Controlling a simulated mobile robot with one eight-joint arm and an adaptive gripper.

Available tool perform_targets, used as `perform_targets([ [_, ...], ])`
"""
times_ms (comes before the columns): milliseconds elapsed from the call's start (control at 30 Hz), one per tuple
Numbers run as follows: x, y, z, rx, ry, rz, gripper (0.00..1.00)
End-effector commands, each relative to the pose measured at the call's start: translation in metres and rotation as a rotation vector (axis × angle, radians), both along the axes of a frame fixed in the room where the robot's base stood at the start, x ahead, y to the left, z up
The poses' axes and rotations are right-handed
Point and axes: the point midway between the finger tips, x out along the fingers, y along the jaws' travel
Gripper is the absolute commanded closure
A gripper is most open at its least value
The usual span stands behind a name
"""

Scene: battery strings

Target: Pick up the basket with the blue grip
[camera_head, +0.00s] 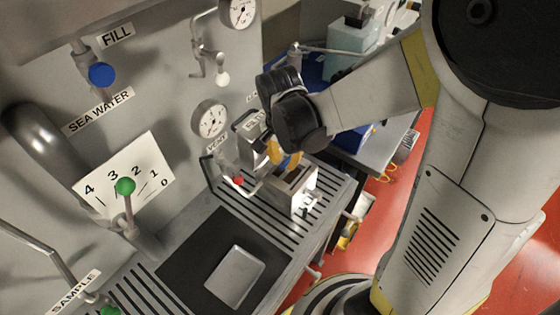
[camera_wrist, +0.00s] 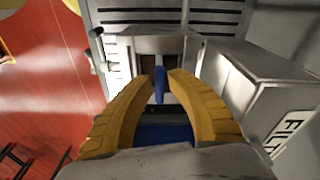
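The blue grip (camera_wrist: 159,85) stands between the two yellow fingers of my gripper (camera_wrist: 157,82) in the wrist view, with a small gap on each side. My gripper is open and does not appear to touch the grip. In the head view my gripper (camera_head: 284,157) points down just above a metal box (camera_head: 284,198) on the slatted bench, and a bit of blue shows by the fingertips. The basket's body is mostly hidden, and I cannot tell it apart from the box around the grip.
A slatted metal bench (camera_head: 232,197) bears a dark mat with a silver tray (camera_head: 236,277). A wall panel with gauges (camera_head: 210,119), a green-knobbed lever (camera_head: 125,187) and a blue FILL knob (camera_head: 102,75) stands close at left. A labelled metal housing (camera_wrist: 268,95) is close at right in the wrist view.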

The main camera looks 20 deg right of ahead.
Motion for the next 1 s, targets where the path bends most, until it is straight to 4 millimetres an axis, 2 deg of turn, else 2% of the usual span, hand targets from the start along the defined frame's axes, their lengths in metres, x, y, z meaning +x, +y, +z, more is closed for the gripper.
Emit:
perform_targets([
  [200,0.006,-0.010,-0.033,0.000,0.000,-0.002,0.79],
  [333,0.007,-0.011,-0.047,0.001,-0.001,0.000,0.79],
  [533,0.007,-0.011,-0.046,0.001,-0.001,0.000,0.79],
  [567,0.007,-0.011,-0.046,0.001,-0.001,0.000,0.83],
  [600,0.007,-0.011,-0.046,0.001,-0.001,0.000,0.95],
  [633,0.007,-0.011,-0.046,0.001,-0.001,0.000,1.00],
  [1000,0.007,-0.011,-0.046,0.000,-0.001,0.000,1.00],
])
